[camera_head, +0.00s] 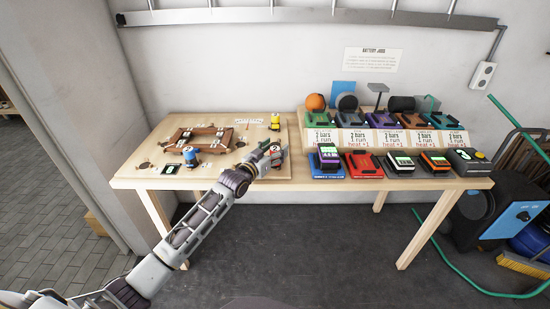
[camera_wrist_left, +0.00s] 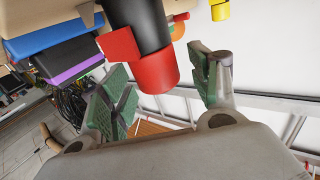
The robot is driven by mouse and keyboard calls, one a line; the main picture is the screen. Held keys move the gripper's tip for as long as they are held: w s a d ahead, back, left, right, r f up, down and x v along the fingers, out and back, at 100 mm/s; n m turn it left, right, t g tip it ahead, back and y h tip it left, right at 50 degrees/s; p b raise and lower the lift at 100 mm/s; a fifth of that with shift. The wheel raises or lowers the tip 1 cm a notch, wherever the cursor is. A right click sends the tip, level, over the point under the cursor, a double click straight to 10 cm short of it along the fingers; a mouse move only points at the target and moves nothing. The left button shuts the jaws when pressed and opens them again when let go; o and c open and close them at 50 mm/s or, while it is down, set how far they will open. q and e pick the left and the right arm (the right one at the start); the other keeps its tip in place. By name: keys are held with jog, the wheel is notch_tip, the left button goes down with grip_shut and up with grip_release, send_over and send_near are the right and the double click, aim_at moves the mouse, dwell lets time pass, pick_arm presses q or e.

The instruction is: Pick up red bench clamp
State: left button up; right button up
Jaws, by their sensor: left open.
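The red bench clamp (camera_head: 281,153) stands at the right end of the wooden board, partly hidden behind my left gripper (camera_head: 266,155) in the head view. In the left wrist view the red and black clamp (camera_wrist_left: 158,72) shows large, between and just beyond the green-padded fingers of my left gripper (camera_wrist_left: 160,80). The fingers are apart, with visible space on both sides of the clamp. I cannot tell whether either finger touches it. My right gripper is not in view.
On the board (camera_head: 225,177) are a blue clamp (camera_head: 190,153), a yellow clamp (camera_head: 275,121) and a brown wooden frame (camera_head: 200,138). To the right, a stepped rack (camera_head: 390,138) holds several colored battery docks, with more docks in front on the bench (camera_head: 450,183).

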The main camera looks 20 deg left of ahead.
aim_at(275, 149)
pick_arm(q)
jog(key=c, duration=1.4)
jog(key=shift+o, duration=0.2)
jog(key=shift+r, duration=0.1)
jog(key=shift+r, duration=0.1)
jog(key=shift+r, duration=0.65)
notch_tip(275, 149, up, 7)
jog(key=shift+f+p, duration=0.1)
jog(key=shift+p, duration=0.6)
jog(key=shift+r, duration=0.85)
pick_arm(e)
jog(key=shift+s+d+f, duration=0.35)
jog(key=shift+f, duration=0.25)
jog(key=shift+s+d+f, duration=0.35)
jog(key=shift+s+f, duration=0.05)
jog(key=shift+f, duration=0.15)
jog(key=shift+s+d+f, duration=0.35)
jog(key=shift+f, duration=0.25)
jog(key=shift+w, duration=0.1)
